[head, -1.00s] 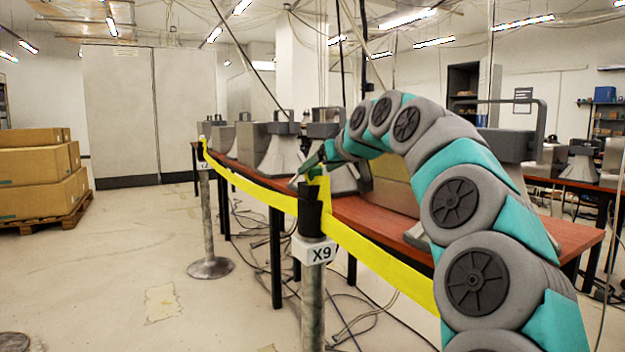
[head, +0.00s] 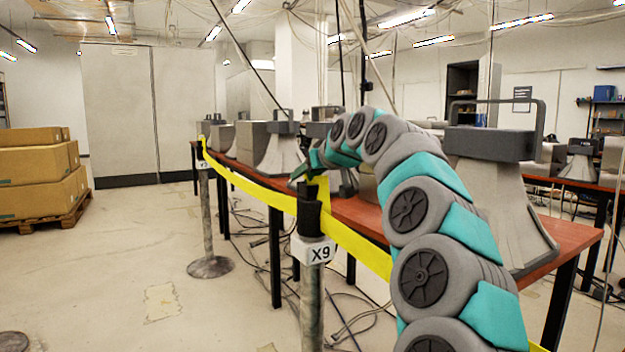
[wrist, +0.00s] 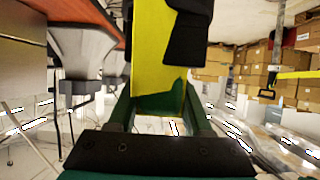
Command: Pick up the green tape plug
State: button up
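The green tape plug (wrist: 160,102) shows in the wrist view as a dark green end piece on the wide yellow tape (wrist: 151,45). It lies between the two dark green fingers of my gripper (wrist: 160,92). The fingers stand apart, one at each side of the plug; I cannot tell whether they touch it. In the head view my gripper (head: 308,172) is at the top of the post labelled X9 (head: 311,250), beside a short upright piece of yellow tape. The plug cannot be made out clearly there.
The yellow barrier tape (head: 262,192) runs from the X9 post to a farther post (head: 207,225) and also toward the right. Behind it is a red-topped table (head: 560,235) with large grey horn-shaped phones (head: 500,185). Cables lie under the table.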

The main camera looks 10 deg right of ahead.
grip_shut()
jog(key=shift+r, duration=0.15)
dwell(0.4)
